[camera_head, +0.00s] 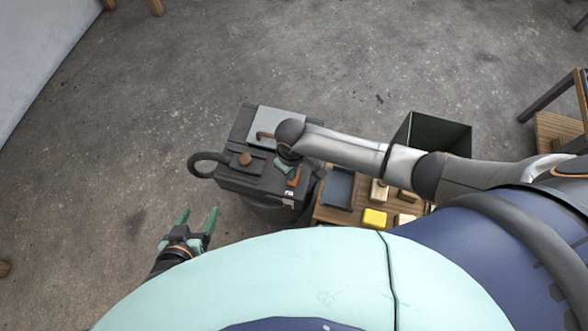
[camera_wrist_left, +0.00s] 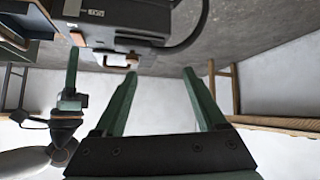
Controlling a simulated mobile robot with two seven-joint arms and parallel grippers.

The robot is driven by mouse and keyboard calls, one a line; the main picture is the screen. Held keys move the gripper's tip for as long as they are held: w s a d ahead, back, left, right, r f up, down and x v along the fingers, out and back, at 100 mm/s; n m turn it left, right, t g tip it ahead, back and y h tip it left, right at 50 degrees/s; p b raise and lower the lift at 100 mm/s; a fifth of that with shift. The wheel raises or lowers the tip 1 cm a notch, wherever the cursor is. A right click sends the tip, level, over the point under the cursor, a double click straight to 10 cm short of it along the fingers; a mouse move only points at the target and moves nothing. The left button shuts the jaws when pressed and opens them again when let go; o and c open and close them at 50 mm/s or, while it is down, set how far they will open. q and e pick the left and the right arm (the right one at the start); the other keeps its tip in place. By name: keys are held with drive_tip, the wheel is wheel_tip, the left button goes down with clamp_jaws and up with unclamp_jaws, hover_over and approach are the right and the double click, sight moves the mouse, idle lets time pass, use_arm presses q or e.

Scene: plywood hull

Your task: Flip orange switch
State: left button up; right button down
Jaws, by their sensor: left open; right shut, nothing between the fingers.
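The orange switch (camera_head: 293,177) is a small part on the right side of the dark grey machine (camera_head: 232,181), just above a white label. In the left wrist view the orange switch (camera_wrist_left: 78,39) shows at the machine's edge. My right gripper (camera_head: 286,168) is shut and empty, right beside the switch. In the left wrist view its green fingertips (camera_wrist_left: 73,52) are very close to the switch; whether they touch cannot be told. My left gripper (camera_head: 199,216) is open and empty, below and left of the machine; its spread fingers (camera_wrist_left: 157,80) show in the left wrist view.
The machine has a brown knob (camera_head: 245,159), a copper-coloured handle (camera_head: 265,135) and a black hose (camera_head: 199,160) on its left. To its right are a wooden table (camera_head: 330,214) with a yellow block (camera_head: 375,219) and a dark green bin (camera_head: 437,134). Concrete floor lies open on the left.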

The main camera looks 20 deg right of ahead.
drive_tip(key=shift+r+p, duration=0.75)
drive_tip(key=shift+r, duration=0.2)
drive_tip(key=shift+r+p, duration=0.95)
drive_tip(key=shift+p, duration=0.15)
use_arm(q)
drive_tip(key=a, duration=0.1)
drive_tip(key=s+a+r, duration=0.1)
drive_tip(key=s+a, duration=0.1)
drive_tip(key=shift+r+n+y, duration=0.25)
drive_tip(key=shift+n+y, duration=0.05)
drive_tip(key=shift+y, duration=0.1)
use_arm(e)
drive_tip(key=shift+r, duration=0.1)
use_arm(q)
drive_tip(key=shift+w+d+r, duration=0.1)
drive_tip(key=shift+w+r, duration=0.05)
use_arm(e)
drive_tip(key=shift+s, duration=0.1)
